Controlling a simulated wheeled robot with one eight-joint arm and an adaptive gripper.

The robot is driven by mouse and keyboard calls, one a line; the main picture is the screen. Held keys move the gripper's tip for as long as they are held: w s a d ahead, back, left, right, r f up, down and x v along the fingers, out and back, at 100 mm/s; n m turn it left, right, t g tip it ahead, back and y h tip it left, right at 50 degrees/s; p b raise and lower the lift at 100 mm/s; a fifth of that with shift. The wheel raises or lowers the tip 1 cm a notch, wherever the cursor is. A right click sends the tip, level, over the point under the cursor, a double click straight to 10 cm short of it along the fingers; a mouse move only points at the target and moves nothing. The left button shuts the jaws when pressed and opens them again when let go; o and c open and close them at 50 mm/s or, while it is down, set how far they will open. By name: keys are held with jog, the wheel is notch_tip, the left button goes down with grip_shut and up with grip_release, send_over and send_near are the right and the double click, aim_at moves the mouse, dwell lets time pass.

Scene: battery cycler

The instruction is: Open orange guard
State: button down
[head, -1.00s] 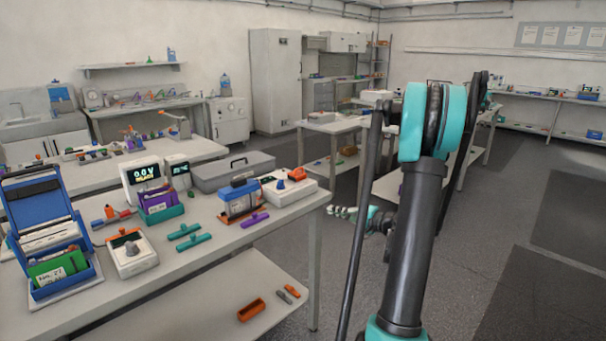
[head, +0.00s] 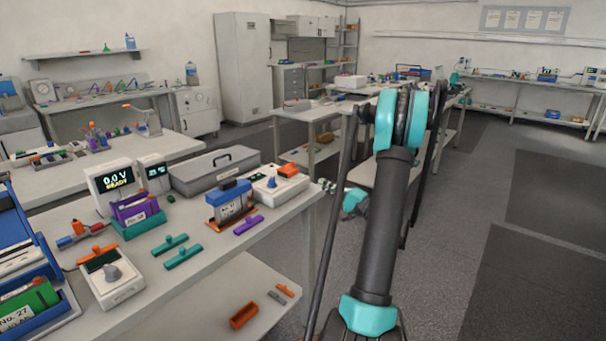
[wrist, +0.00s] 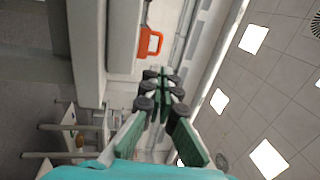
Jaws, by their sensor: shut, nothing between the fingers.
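An orange guard (head: 289,170) sits at the right of a white box (head: 275,188) near the table's right end. A dark blue part stands beside it on the box. In the wrist view an orange part with an opening (wrist: 150,42), apparently the same guard, shows beyond the fingers against white. My gripper (head: 327,185) is just off the table's right end, partly behind my arm. In the wrist view its fingers (wrist: 163,78) are together and empty, apart from the orange part. Another orange strip (head: 98,254) lies across a white box with a grey knob.
The table (head: 225,245) also holds a grey case (head: 213,170), a blue-topped unit (head: 229,203), teal and purple pieces and a meter (head: 115,182). Orange pieces lie on the lower shelf. The floor to the right is clear.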

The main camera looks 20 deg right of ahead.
send_near(287, 168)
jog(key=w+a+r, duration=0.1)
jog(key=r, duration=0.1)
jog(key=w+a+r, duration=0.1)
jog(key=w+a, duration=0.1)
jog(key=shift+r, duration=0.4)
jog(key=shift+r+g, duration=0.25)
jog(key=shift+g, duration=0.05)
